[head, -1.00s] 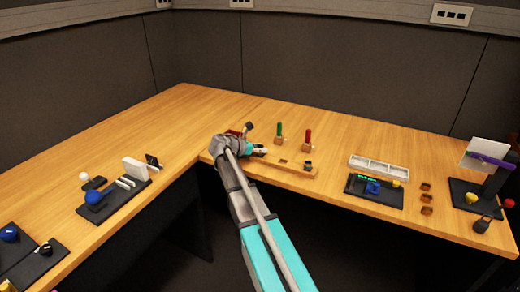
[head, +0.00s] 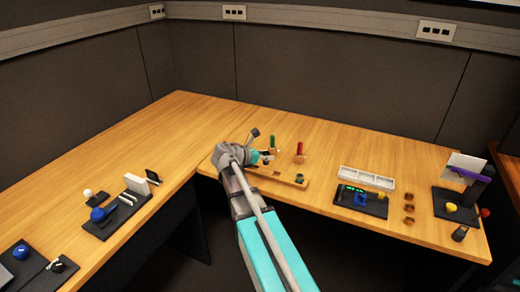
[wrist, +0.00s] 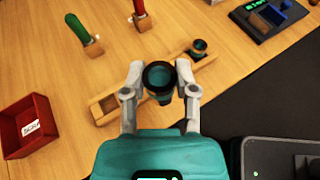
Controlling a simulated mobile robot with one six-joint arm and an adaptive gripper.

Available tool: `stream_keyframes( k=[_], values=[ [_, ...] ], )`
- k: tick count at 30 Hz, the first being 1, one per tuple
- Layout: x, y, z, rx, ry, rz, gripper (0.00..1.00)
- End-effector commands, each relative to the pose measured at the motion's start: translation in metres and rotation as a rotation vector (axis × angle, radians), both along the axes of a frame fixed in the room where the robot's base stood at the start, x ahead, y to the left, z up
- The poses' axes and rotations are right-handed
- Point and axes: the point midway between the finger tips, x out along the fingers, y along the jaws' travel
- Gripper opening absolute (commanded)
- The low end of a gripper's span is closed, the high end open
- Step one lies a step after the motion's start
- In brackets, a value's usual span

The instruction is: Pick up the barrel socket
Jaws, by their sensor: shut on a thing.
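A dark round socket with a teal inside (wrist: 160,78), which I take to be the barrel socket, is between my fingers in the wrist view. My gripper (wrist: 160,70) is shut on it from both sides, over the wooden board (wrist: 205,72). In the head view my gripper (head: 265,156) is over the left part of the board (head: 292,183), and the held socket is too small to make out clearly. A similar dark socket (wrist: 199,47) sits at the board's other end and also shows in the head view (head: 299,178).
Green-handled (head: 274,144) and red-handled (head: 299,149) tools stand behind the board. A red labelled bin (wrist: 30,127) is left in the wrist view. A white tray (head: 367,178) and dark panel (head: 362,202) lie right. The desk's front edge is close to the board.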

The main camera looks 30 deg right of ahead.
Motion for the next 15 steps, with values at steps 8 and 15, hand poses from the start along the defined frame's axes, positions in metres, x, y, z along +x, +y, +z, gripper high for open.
stream_keyframes(
  k=[8,15],
  values=[
    [-0.032,0.000,0.015,0.000,0.000,0.000,0.00],
    [-0.038,0.000,0.017,0.000,0.000,0.000,0.00]
  ],
)
